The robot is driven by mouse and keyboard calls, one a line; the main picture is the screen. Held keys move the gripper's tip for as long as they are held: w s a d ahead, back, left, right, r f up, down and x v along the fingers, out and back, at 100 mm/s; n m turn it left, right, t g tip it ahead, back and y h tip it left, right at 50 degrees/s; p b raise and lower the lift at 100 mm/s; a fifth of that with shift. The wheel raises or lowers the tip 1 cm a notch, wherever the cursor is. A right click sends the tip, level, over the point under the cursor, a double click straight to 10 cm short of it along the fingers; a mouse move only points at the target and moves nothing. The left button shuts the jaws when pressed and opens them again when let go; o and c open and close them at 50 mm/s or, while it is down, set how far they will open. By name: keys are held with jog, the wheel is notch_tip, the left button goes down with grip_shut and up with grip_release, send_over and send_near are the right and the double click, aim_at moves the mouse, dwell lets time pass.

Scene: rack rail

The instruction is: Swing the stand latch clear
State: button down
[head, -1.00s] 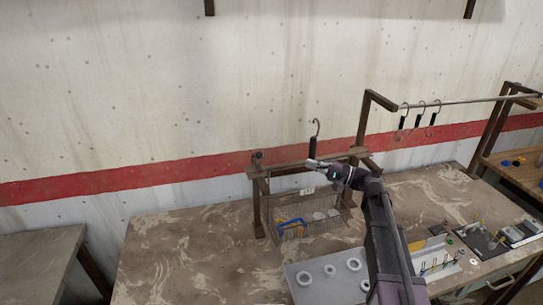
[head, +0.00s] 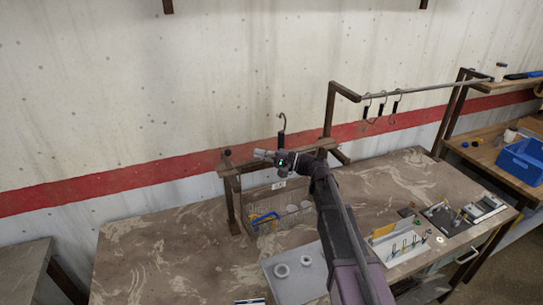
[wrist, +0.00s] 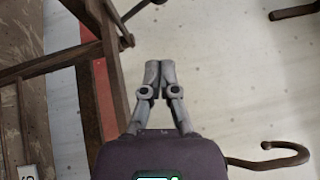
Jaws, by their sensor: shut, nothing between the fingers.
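The dark wooden stand (head: 233,195) is on the stone-topped table. A small dark knob (head: 227,153) sits on top of its left post; I take it as part of the latch. In the wrist view a dark knob (wrist: 128,40) shows on thin dark bars, just up and left of my fingertips; which bar is the latch I cannot tell. My gripper (head: 258,154) is shut and empty, right of the knob in the head view, in front of the stand's top bar. In the wrist view its fingertips (wrist: 158,65) are together and look apart from the knob.
A black-handled hook (head: 282,131) rises close behind my gripper; a hook also shows in the wrist view (wrist: 270,155). A wire basket (head: 265,215) is under the stand. A rail (head: 425,87) with hooks is to the right. The table's left part is clear.

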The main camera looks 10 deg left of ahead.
aim_at(226, 154)
jog(key=s+a+r+p, duration=0.1)
jog(key=s+a, duration=0.1)
jog(key=a, duration=0.3)
jog(key=shift+s+a, duration=0.3)
jog(key=shift+a, duration=0.1)
jog(key=shift+r, duration=0.1)
jog(key=shift+d+t, duration=0.2)
jog(key=shift+t, duration=0.2)
jog(key=shift+a, duration=0.1)
